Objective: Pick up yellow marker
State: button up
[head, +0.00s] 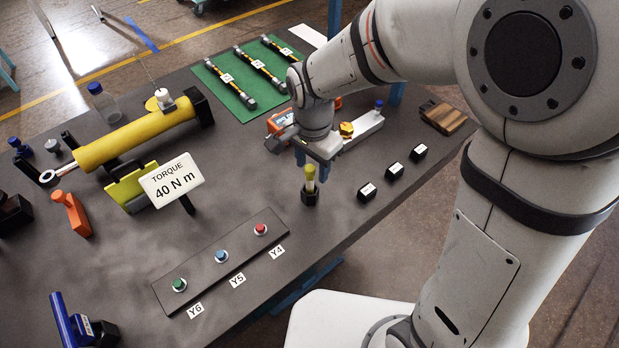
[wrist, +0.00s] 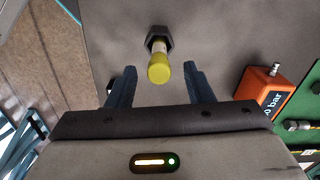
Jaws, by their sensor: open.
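The yellow marker (head: 310,175) stands upright in a small black holder (head: 310,194) near the table's right edge. In the wrist view the marker (wrist: 158,66) points toward the camera, with its yellow end nearest and the dark hexagonal holder (wrist: 160,37) behind it. My gripper (head: 313,168) is right at the marker in the head view. In the wrist view my gripper (wrist: 157,85) has its two blue fingers apart, and nothing is held. The marker's yellow end lies just ahead of the gap between the fingers; exact depth is hard to tell.
Several black labelled blocks (head: 391,172) stand right of the marker. A button panel (head: 221,262) and a torque sign (head: 174,182) are to the left. An orange box (wrist: 262,93) is at the right in the wrist view. Hoses lie on a green mat (head: 218,84) behind.

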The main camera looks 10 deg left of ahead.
aim_at(310, 180)
jog(key=f, duration=0.4)
jog(key=shift+s+a+f, duration=0.15)
jog(key=shift+s+f, duration=0.15)
jog(key=shift+f, duration=0.1)
jog(key=shift+c, duration=0.6)
grip_shut()
